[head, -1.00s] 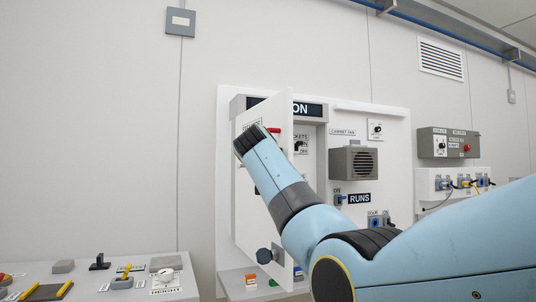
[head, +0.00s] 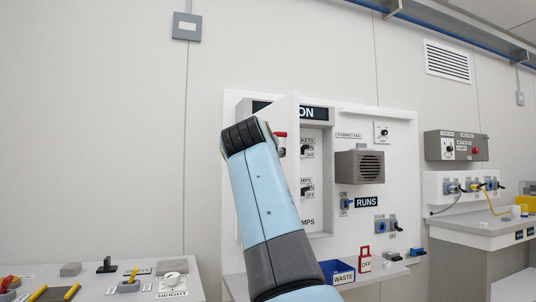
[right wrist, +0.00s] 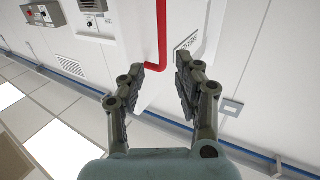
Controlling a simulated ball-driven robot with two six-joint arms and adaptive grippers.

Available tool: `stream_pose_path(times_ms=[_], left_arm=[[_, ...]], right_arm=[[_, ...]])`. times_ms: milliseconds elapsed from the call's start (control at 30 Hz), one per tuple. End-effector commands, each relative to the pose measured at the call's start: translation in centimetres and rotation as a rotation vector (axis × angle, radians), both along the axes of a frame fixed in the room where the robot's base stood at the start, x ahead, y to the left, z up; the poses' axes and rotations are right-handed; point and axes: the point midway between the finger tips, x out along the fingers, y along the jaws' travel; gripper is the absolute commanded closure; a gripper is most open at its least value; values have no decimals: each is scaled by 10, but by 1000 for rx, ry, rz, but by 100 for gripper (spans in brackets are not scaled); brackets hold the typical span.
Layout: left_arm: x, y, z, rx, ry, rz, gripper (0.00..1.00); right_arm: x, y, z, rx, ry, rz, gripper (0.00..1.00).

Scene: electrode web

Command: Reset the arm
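My right arm rises from the bottom middle of the head view, its wrist end in front of the open cabinet door (head: 290,112). The arm hides most of that door, and the right gripper itself does not show there. In the right wrist view my right gripper (right wrist: 168,72) is open, with its two fingers apart and nothing between them. A red handle bar (right wrist: 161,30) shows beyond the fingertips, apparently not gripped. A small red handle (head: 280,134) also shows beside the wrist in the head view. My left gripper is not in view.
The wall panel has a grey fan box (head: 359,167) and switches to the right of the door. A blue WASTE bin (head: 337,272) and a red OFF tag (head: 365,262) stand below. A control desk (head: 115,272) is at lower left. A side bench (head: 480,228) is at right.

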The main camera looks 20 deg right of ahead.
Motion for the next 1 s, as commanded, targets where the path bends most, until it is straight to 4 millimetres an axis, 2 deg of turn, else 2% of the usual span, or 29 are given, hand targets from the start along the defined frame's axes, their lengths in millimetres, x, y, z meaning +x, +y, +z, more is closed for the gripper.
stream_pose_path(times_ms=[400,467,533,567,667,700,767,800,867,900,967,1000], left_arm=[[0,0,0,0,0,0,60],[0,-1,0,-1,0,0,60],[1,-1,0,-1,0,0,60],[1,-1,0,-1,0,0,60],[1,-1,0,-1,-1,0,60],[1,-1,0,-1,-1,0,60],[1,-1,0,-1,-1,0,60],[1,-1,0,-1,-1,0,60],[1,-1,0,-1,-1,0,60],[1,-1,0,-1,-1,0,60],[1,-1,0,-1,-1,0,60],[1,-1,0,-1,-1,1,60]], right_arm=[[1,0,-2,-1,4,1,67],[4,1,-12,-5,20,8,67],[9,4,-36,-16,59,26,67],[13,5,-51,-20,82,39,67],[22,12,-120,-41,186,94,67],[24,15,-154,-48,234,119,67],[23,18,-206,-54,307,158,67],[19,21,-239,-57,355,184,67],[11,23,-290,-56,422,219,67],[4,25,-323,-54,467,242,67],[-11,26,-372,-46,534,275,67],[-23,26,-404,-42,577,294,67]])
